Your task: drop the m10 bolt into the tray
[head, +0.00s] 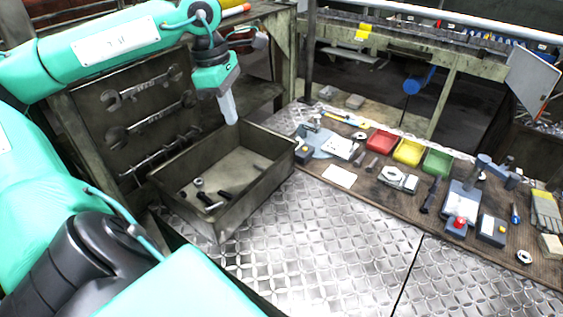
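The tray (258,202) is a dark grey open metal box at the centre left, on the diamond-plate surface. Several small dark bolts (206,199) and a pale nut (198,183) lie in its near left part; I cannot tell which, if any, is the m10 bolt. My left gripper (231,116) points down above the far part of the tray. Its pale fingers show as one narrow shape, so I cannot see a gap or anything held between them. My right gripper is not in view.
Wrenches (140,90) hang on a panel behind the tray. To the right, a workbench strip holds a red bin (381,141), a yellow bin (408,152), a green bin (437,162) and assorted tools. The diamond-plate surface (330,240) right of the tray is clear.

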